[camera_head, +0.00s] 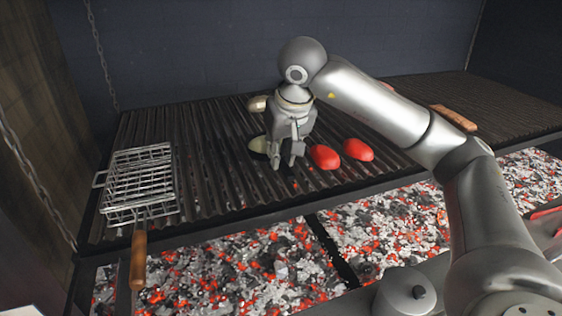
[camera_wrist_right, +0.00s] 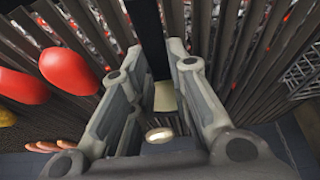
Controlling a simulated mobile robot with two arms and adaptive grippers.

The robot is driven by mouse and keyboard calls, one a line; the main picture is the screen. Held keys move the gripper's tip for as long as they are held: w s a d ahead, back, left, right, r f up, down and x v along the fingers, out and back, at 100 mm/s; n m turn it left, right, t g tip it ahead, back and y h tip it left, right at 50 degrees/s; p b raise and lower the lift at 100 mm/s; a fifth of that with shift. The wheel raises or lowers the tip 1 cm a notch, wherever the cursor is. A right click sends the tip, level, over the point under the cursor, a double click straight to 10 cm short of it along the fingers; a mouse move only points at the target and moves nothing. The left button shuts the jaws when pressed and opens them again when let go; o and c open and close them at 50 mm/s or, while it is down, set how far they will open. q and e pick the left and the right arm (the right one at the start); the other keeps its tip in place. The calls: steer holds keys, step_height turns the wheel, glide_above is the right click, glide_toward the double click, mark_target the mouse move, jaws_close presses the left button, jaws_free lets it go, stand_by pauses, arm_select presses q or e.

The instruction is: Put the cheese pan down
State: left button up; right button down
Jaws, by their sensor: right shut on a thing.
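My right gripper (camera_head: 287,160) reaches down over the middle of the grill grate (camera_head: 215,150), its fingers close above the bars. Its fingers (camera_wrist_right: 160,85) are closed in on a thing, which I take to be the cheese pan; a pale yellowish patch (camera_wrist_right: 165,98) shows between them in the wrist view. A tan rounded end (camera_head: 258,103) sticks out behind the gripper and also shows in the wrist view (camera_wrist_right: 160,135). A pale green rounded thing (camera_head: 258,144) shows left of the fingers. The hand hides most of the pan, and I cannot tell whether it touches the grate. My left gripper is out of view.
Two red tomato-like pieces (camera_head: 325,157) (camera_head: 357,149) lie just right of the gripper. A wire grill basket (camera_head: 140,180) with a wooden handle (camera_head: 138,260) lies at the left. Glowing coals (camera_head: 230,270) are below the front edge. A brown wooden piece (camera_head: 455,117) lies at the right. Bars between basket and gripper are clear.

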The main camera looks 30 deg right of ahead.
mark_target(282, 161)
steer(key=shift+f+p, duration=0.4)
steer(key=shift+f, duration=1.05)
steer(key=shift+f, duration=0.2)
steer(key=c, duration=1.4)
jaws_free()
steer(key=shift+o, duration=0.2)
steer(key=shift+r, duration=0.15)
steer(key=v, duration=1.1)
steer(key=shift+s+r, duration=0.1)
steer(key=shift+r, duration=0.2)
steer(key=shift+s+r, duration=0.15)
